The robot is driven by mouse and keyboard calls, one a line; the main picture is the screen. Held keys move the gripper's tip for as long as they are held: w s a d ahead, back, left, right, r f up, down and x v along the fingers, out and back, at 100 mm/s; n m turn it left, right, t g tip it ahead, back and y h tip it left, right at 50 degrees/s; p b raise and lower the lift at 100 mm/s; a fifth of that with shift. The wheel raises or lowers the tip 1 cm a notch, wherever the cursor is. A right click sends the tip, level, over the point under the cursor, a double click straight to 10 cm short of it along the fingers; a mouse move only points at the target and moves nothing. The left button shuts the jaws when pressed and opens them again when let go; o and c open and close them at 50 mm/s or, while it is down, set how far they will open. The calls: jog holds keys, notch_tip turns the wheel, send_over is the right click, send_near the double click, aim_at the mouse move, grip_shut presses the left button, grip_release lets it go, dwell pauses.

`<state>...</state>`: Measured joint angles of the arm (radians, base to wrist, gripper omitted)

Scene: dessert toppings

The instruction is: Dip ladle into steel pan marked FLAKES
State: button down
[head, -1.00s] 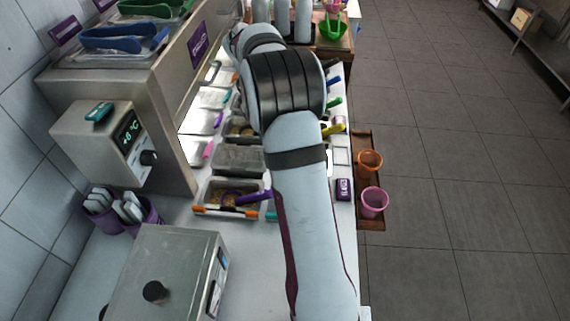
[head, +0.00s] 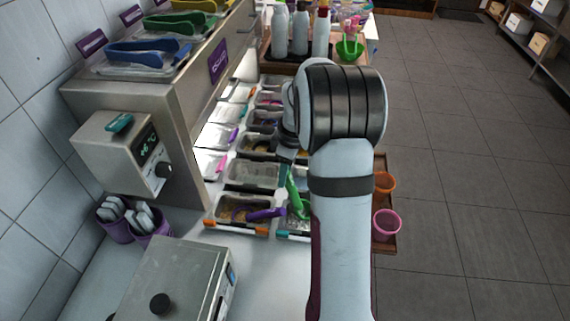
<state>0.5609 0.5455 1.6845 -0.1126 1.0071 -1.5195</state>
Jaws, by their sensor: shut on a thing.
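My gripper (head: 287,153) is partly hidden by my own arm, above the rows of steel pans. It is shut on what looks like a ladle with a green handle (head: 297,194). The handle tilts down toward a near pan with teal clips (head: 290,235), whose right side is hidden behind my arm. I cannot tell if the ladle touches that pan, and its bowl is not clear. No FLAKES label is legible, so I cannot tell which pan bears it.
A near pan with orange clips (head: 225,224) holds brown bits and a purple-handled ladle (head: 262,213). A lidded steel pan (head: 252,173) lies behind it. A steel box (head: 190,285) stands at front left. Orange (head: 385,183) and pink (head: 386,224) cups stand at right.

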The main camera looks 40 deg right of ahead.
aim_at(287, 190)
notch_tip(287, 190, down, 6)
jog(key=shift+r, duration=0.1)
jog(key=shift+s+d+f, duration=0.15)
jog(key=shift+s+f, duration=0.05)
jog(key=s+d, duration=0.1)
jog(key=s, duration=0.1)
jog(key=s+d, duration=0.1)
jog(key=s, duration=0.1)
jog(key=shift+d, duration=0.35)
jog(key=shift+w+a+f+g+h, duration=0.45)
jog(key=shift+w+f+g+h, duration=0.15)
jog(key=shift+f+g, duration=0.25)
jog(key=shift+w+a+f+g+h, duration=0.3)
jog(key=shift+w+f+g+h, duration=0.15)
jog(key=shift+g, duration=0.2)
jog(key=shift+w+a+f+g+h, duration=0.35)
jog(key=shift+w+f+g, duration=0.15)
jog(key=shift+f+g, duration=0.1)
jog(key=shift+r, duration=0.1)
jog(key=shift+g+h, duration=0.3)
jog(key=shift+g, duration=0.1)
jog(key=shift+w+a+r, duration=0.1)
jog(key=shift+w+r, duration=0.1)
jog(key=shift+r, duration=1.45)
jog(key=shift+w+a+r, duration=0.1)
jog(key=shift+w+r, duration=0.1)
jog(key=shift+r, duration=3.2)
